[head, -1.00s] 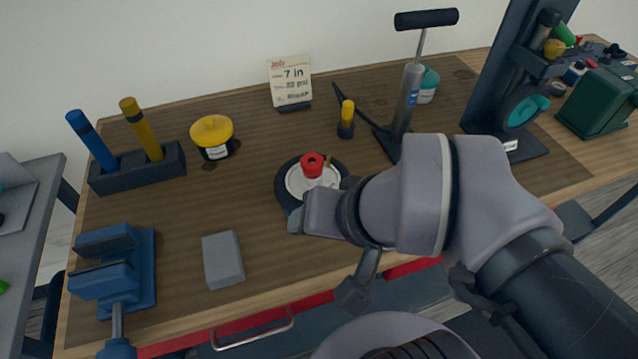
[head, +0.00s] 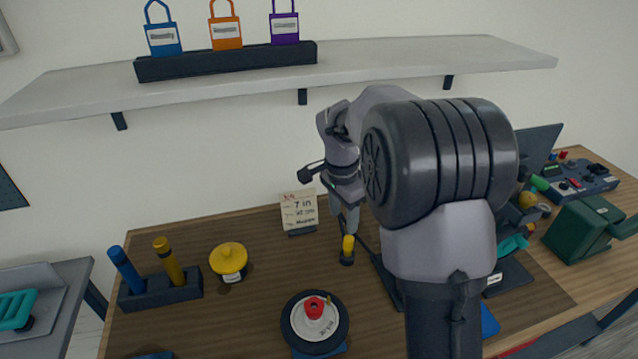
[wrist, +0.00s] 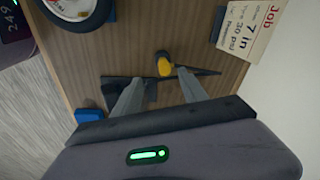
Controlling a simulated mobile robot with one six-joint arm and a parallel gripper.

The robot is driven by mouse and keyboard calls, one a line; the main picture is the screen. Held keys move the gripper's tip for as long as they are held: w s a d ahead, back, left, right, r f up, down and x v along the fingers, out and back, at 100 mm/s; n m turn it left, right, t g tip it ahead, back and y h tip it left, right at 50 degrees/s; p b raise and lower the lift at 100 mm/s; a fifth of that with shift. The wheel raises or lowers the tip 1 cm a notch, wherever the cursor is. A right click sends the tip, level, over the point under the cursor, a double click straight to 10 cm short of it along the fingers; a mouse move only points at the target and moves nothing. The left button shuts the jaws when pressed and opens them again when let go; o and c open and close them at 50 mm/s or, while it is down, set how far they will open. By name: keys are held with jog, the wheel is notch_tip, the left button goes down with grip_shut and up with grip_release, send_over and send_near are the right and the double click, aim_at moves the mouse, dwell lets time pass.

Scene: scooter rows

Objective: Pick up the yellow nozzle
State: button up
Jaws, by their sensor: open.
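The yellow nozzle (head: 348,243) stands upright on a dark base on the wooden bench, in front of the job card. It also shows in the wrist view (wrist: 165,66), just beyond the fingertips and roughly between them. My gripper (head: 347,218) is open and points down above the nozzle, with nothing between its fingers. In the wrist view the two grey fingers of my gripper (wrist: 158,78) are spread apart. I cannot tell the exact height gap between the fingertips and the nozzle.
The job card (head: 299,211) stands close behind and left of the nozzle. A wheel (head: 314,322) with a red knob lies in front. A yellow-lidded tub (head: 229,261) is to the left. A shelf (head: 400,68) with padlocks hangs above. My arm hides most of the pump.

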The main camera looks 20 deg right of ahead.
aim_at(349, 245)
jog(key=f, duration=0.1)
jog(key=w+d+f, duration=0.1)
jog(key=w+f+m, duration=0.1)
jog(key=shift+d+g, duration=0.3)
jog(key=shift+d, duration=0.1)
jog(key=f, duration=0.2)
jog(key=f+b, duration=0.1)
jog(key=f, duration=0.1)
jog(key=f+b, duration=0.1)
jog(key=f, duration=0.1)
jog(key=shift+d+f, duration=0.15)
jog(key=shift+d, duration=0.15)
jog(key=f, duration=0.1)
jog(key=f+b, duration=0.1)
jog(key=f, duration=0.1)
jog(key=f+b, duration=0.1)
jog(key=f, duration=0.1)
jog(key=shift+d, duration=0.4)
jog(key=shift+r, duration=0.1)
grip_shut()
